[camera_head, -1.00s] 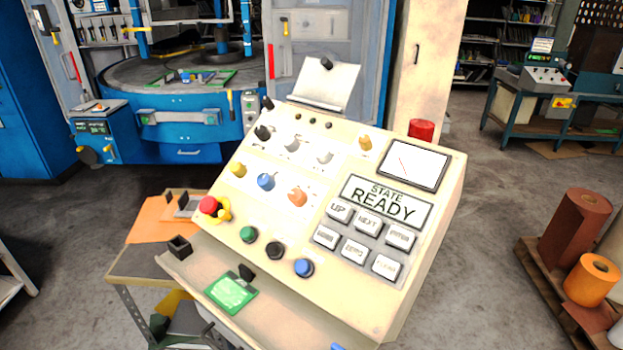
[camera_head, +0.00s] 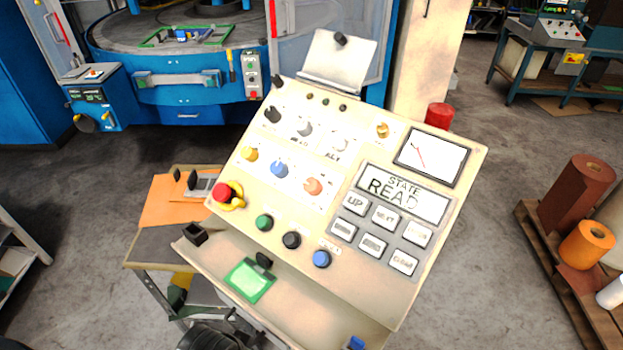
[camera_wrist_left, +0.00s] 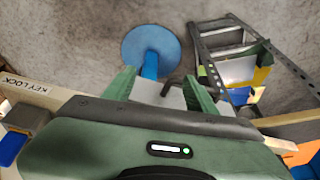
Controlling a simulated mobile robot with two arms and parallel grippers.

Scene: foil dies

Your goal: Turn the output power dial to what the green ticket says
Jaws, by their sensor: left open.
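The cream control panel (camera_head: 300,225) stands tilted in the middle of the head view. It carries yellow (camera_head: 250,154), blue (camera_head: 280,169) and orange (camera_head: 313,186) knobs in one row, with black (camera_head: 272,115), grey (camera_head: 304,129) and white (camera_head: 339,145) knobs above. Their labels are too small to read, so I cannot tell which is the output power dial. The green ticket (camera_head: 250,281) lies on the front ledge, its writing unreadable. My left gripper (camera_wrist_left: 163,92) is open and empty in the left wrist view, above the floor, away from the knobs. My right gripper is not in view.
A red mushroom button (camera_head: 222,192) with a yellow collar sits at the panel's left edge. Green, black and blue buttons line its lower part. Grey keys (camera_head: 372,244) lie below the display (camera_head: 403,193). An orange folder (camera_head: 172,200) lies on the side table.

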